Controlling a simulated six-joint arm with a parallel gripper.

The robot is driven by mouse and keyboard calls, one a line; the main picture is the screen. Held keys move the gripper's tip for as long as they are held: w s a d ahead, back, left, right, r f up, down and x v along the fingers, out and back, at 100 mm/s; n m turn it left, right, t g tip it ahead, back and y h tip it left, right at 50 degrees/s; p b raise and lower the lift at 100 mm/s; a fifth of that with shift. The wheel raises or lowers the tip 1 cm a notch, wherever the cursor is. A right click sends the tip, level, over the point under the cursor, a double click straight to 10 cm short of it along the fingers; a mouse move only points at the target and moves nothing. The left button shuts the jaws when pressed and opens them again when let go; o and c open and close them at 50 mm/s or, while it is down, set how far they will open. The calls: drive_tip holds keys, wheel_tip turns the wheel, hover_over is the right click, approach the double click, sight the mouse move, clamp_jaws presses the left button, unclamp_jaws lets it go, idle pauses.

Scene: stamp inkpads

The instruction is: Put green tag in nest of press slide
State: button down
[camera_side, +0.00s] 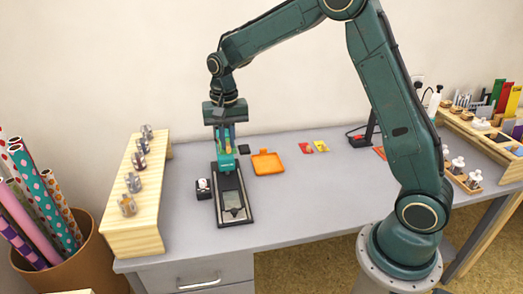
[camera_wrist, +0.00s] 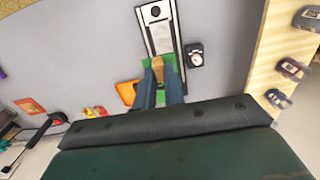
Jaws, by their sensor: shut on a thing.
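The press slide (camera_side: 246,213) is a long black frame with a pale grey plate, lying on the grey table; it also shows in the wrist view (camera_wrist: 178,25). My gripper (camera_side: 226,158) is shut on the green tag (camera_wrist: 148,63) and points down over the back end of the slide. The tag's green edges show around the blue fingers, with a tan piece between the fingers. In the side view the tag shows as teal-green (camera_side: 226,166) at the fingertips. I cannot tell whether the tag touches the slide. The fingers hide its middle and what lies under it.
A small black device with a white dial (camera_side: 203,184) stands close left of the slide. An orange tray (camera_side: 268,163) and a black pad (camera_side: 244,149) lie right of it. Red (camera_side: 306,147) and yellow (camera_side: 321,147) pieces lie farther right. A wooden rack (camera_side: 150,205) stands left.

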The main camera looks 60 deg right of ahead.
drive_tip(key=shift+s+a, duration=0.1)
drive_tip(key=shift+a, duration=0.15)
hover_over(233, 206)
wheel_tip(233, 206, down, 16)
drive_tip(key=shift+r, duration=0.1)
idle(0.4)
drive_tip(key=shift+f, duration=2.1)
drive_tip(key=shift+f, duration=0.1)
drive_tip(key=c, duration=1.5)
unclamp_jaws()
